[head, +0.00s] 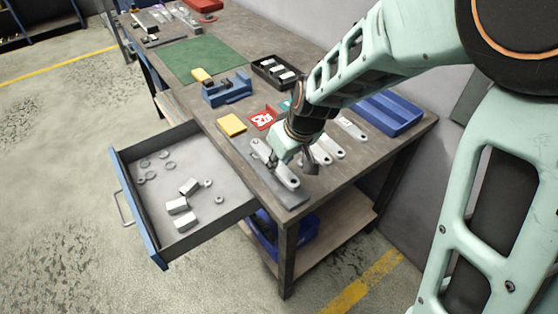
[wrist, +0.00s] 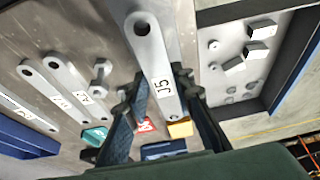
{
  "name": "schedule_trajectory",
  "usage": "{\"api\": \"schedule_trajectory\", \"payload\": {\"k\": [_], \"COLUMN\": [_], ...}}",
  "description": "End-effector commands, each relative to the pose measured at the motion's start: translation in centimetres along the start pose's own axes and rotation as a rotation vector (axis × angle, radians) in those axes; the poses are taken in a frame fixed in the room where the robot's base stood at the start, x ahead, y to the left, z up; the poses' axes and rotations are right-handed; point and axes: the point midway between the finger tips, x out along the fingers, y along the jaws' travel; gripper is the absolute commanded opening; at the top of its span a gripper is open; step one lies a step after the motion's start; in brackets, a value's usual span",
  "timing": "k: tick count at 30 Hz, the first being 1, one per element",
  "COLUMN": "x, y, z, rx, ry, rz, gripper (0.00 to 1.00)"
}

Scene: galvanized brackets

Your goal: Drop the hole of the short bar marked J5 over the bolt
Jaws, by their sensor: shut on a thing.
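The short grey bar marked J5 (wrist: 160,65) is held between the two dark fingers of my gripper (wrist: 160,88). Its hole end points to the top of the wrist view, and the hole is empty. In the head view the bar (head: 289,179) is above the dark grey plate (head: 292,198) at the table's front edge; I cannot tell the gap. My gripper (head: 273,160) is shut on it near its middle. A small grey bolt-like piece (wrist: 101,70) stands left of the bar in the wrist view. I cannot make out the bolt in the head view.
Other labelled bars (wrist: 72,84) lie beside it. A yellow block (head: 232,125), a red tray (head: 262,118), a blue vise-like fixture (head: 227,90) and a blue bin (head: 388,112) stand on the table. An open drawer (head: 140,215) with loose parts juts out at the left.

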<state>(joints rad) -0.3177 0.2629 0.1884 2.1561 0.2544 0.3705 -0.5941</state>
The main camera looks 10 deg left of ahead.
Motion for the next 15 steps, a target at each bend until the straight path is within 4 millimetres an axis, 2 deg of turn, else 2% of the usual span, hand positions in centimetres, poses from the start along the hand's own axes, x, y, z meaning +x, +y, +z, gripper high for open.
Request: {"api": "schedule_trajectory", "payload": {"k": [15], "x": [1.3], "y": [0.0], "z": [0.5], "rx": [0.000], "ry": [0.001], "rz": [0.001], "gripper": [0.00]}}
